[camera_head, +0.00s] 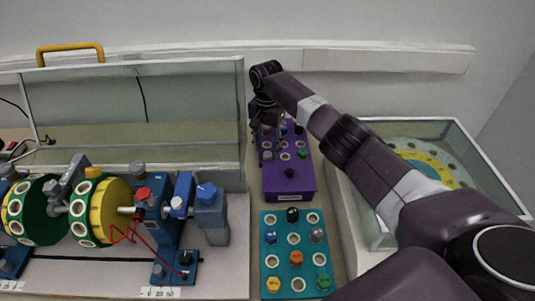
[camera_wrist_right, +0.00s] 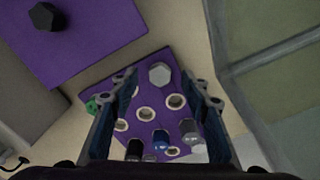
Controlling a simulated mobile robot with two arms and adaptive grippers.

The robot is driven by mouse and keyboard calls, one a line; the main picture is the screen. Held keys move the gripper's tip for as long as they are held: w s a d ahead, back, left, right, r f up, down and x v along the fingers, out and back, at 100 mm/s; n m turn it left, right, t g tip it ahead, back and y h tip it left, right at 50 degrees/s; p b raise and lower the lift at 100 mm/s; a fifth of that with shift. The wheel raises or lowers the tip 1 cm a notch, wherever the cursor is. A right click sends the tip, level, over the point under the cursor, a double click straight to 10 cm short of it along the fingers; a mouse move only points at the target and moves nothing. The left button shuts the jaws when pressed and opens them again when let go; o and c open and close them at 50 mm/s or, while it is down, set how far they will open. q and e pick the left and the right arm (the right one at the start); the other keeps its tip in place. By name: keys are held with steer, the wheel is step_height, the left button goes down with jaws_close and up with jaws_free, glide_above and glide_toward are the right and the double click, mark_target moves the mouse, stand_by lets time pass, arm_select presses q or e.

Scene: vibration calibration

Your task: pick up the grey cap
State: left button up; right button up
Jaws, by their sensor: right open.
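A light grey hexagonal cap (camera_wrist_right: 159,74) sits on the purple board (camera_wrist_right: 188,72) in the right wrist view, between my fingertips in the picture. A second grey cap (camera_wrist_right: 189,130) stands closer to the wrist, beside a blue cap (camera_wrist_right: 161,139). My right gripper (camera_wrist_right: 158,92) is open and empty, its fingers either side of the board's middle; the height gap is hard to judge. In the head view my right gripper (camera_head: 262,112) is over the far end of the purple board (camera_head: 289,184) and hides part of it. My left gripper is not in view.
A teal board (camera_head: 279,249) with several coloured caps lies in front of the purple board. A machine with green and yellow drums (camera_head: 107,208) stands left, before a glass-walled case (camera_head: 180,165). A glass box (camera_head: 372,218) is at right, under my arm.

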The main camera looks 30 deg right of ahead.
mark_target(268, 157)
steer(key=shift+f, duration=1.3)
steer(key=c, duration=0.8)
steer(key=shift+o, duration=0.2)
steer(key=shift+r, duration=0.1)
